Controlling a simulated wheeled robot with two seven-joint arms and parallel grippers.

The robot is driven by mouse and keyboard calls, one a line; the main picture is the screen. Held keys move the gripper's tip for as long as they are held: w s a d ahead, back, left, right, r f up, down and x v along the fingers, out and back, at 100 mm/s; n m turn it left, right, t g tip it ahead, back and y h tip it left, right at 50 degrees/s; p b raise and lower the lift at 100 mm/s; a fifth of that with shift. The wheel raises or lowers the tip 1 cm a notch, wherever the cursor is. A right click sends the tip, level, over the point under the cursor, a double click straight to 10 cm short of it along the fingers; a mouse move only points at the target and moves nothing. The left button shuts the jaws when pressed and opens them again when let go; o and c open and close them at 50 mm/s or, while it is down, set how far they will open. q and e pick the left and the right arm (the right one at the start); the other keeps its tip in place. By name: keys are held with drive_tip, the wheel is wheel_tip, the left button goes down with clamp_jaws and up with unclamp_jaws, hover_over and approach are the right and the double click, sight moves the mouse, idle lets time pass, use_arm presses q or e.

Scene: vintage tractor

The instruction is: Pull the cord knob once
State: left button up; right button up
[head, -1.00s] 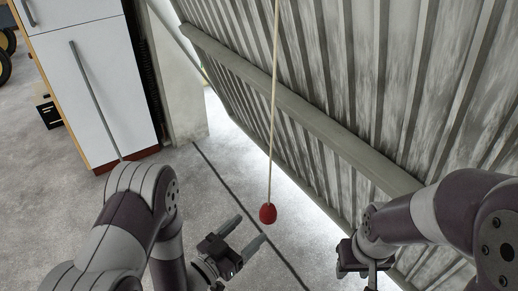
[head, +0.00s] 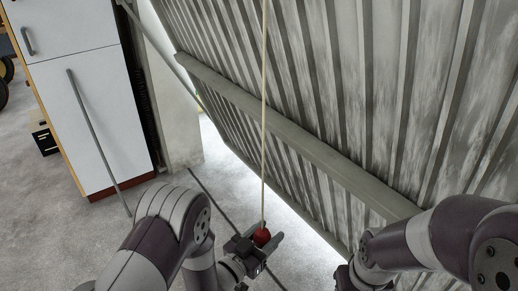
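The red cord knob (head: 262,237) hangs at the lower end of a pale, taut, nearly vertical cord (head: 264,120). My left gripper (head: 264,236) is at the knob, with its fingers on either side of it. The fingers look spread about as wide as before, so the gripper appears open around the knob; contact is hard to make out. My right gripper (head: 349,277) is at the bottom of the view, right of the knob and apart from it. Its fingers are mostly hidden or cut off.
A large ribbed metal door (head: 330,90) with a grey crossbar (head: 300,140) slants behind the cord. A white cabinet (head: 90,120) stands at the left, with a small black box (head: 46,141) on the floor beside it. The concrete floor (head: 50,220) is clear at lower left.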

use_arm(q)
drive_tip(key=c, duration=0.5)
drive_tip(key=shift+f, duration=0.15)
drive_tip(key=shift+c, duration=0.3)
wheel_tip(320, 180, down, 5)
drive_tip(key=b, duration=0.5)
wheel_tip(320, 180, up, 5)
drive_tip(key=p, duration=0.4)
drive_tip(key=shift+f, duration=0.15)
drive_tip(key=o, duration=1.5)
drive_tip(key=shift+c, duration=0.2)
